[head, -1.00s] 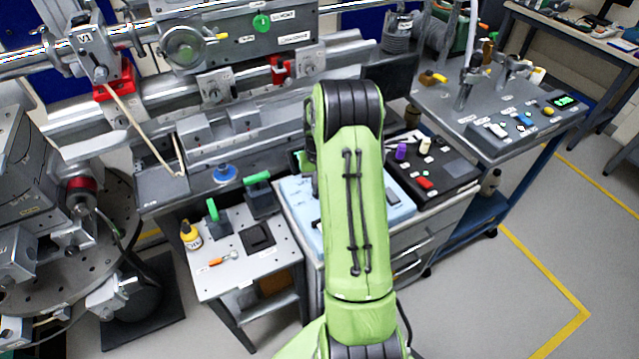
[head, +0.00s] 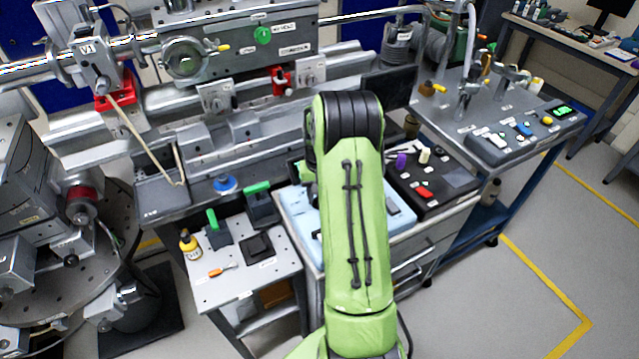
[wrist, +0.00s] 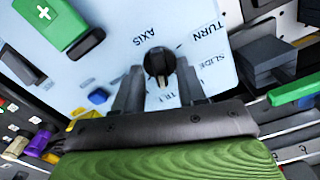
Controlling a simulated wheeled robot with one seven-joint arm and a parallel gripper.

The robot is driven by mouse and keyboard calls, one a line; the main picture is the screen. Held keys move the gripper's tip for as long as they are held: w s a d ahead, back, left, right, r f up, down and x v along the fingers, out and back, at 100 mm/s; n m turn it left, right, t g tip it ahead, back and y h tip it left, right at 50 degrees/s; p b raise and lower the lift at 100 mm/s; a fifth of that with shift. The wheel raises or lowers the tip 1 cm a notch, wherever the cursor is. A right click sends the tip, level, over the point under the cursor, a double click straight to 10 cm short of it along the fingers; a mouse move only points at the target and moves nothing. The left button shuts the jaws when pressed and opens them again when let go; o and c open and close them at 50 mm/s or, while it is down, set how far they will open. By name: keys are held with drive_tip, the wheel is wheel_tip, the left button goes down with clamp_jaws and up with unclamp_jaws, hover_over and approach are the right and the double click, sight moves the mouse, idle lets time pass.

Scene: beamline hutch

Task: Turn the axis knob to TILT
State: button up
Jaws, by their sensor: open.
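The axis knob (wrist: 159,63) is a round black knob on a pale blue panel (wrist: 200,22), seen in the wrist view. Printed words AXIS, TURN, SLIDE and a partly covered label that seems to read TILT stand around it. My gripper (wrist: 158,80) is open, with one finger on each side of the knob's lower part. I cannot tell whether the fingers touch it. In the head view the pale blue panel (head: 400,222) lies on the drawer cabinet, mostly behind my green arm, and the knob and gripper are hidden.
In the wrist view a green box with a white cross (wrist: 52,22) is at upper left, and a blue piece (wrist: 98,96) lies left of my gripper. A black tray (head: 460,178) with small coloured parts is right of the panel. A dark block with a green handle (head: 260,205) stands left.

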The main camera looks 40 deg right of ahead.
wheel_tip(320, 180, up, 15)
drive_tip(key=p, duration=0.3)
drive_tip(key=shift+r, duration=0.2)
drive_tip(key=shift+a, duration=0.1)
